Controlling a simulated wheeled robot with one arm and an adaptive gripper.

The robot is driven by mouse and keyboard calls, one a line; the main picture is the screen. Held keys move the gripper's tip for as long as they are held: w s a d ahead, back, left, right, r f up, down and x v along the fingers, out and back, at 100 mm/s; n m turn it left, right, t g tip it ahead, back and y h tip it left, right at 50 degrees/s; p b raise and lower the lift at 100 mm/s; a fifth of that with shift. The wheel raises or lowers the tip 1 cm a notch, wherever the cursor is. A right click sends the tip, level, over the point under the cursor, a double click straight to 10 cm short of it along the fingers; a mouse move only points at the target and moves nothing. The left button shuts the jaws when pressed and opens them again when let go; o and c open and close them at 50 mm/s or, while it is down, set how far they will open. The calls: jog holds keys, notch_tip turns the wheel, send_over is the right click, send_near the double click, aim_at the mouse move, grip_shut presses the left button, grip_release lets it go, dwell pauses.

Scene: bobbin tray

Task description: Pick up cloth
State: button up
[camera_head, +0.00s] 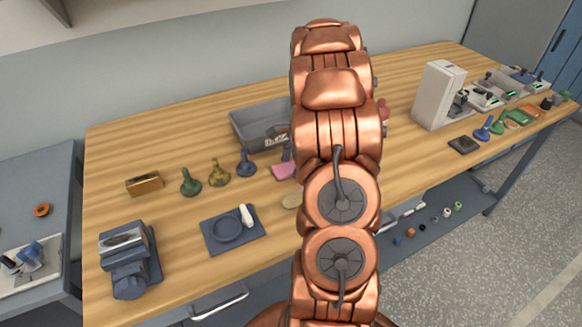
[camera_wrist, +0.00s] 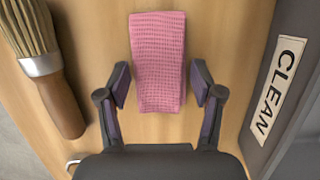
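The pink waffle-textured cloth (camera_wrist: 158,50) lies flat on the wooden bench, upper middle of the wrist view. Its near part lies between the two spread fingers of my gripper (camera_wrist: 160,82). A gap of bare wood shows between each finger and the cloth, so the gripper is open and empty. How high the fingers are above the bench I cannot tell. In the head view, part of the cloth (camera_head: 283,171) shows left of my arm, which hides the rest of it and most of the gripper.
A grey bin (camera_wrist: 307,108) labelled CLEAN stands close right of the cloth in the wrist view; it also shows in the head view (camera_head: 240,131). A wooden-handled brush (camera_wrist: 58,101) lies left.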

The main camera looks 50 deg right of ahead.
aim_at(292, 164)
jog(key=c, duration=0.6)
jog(key=shift+o, duration=0.2)
notch_tip(292, 164, up, 10)
jog(key=b, duration=0.3)
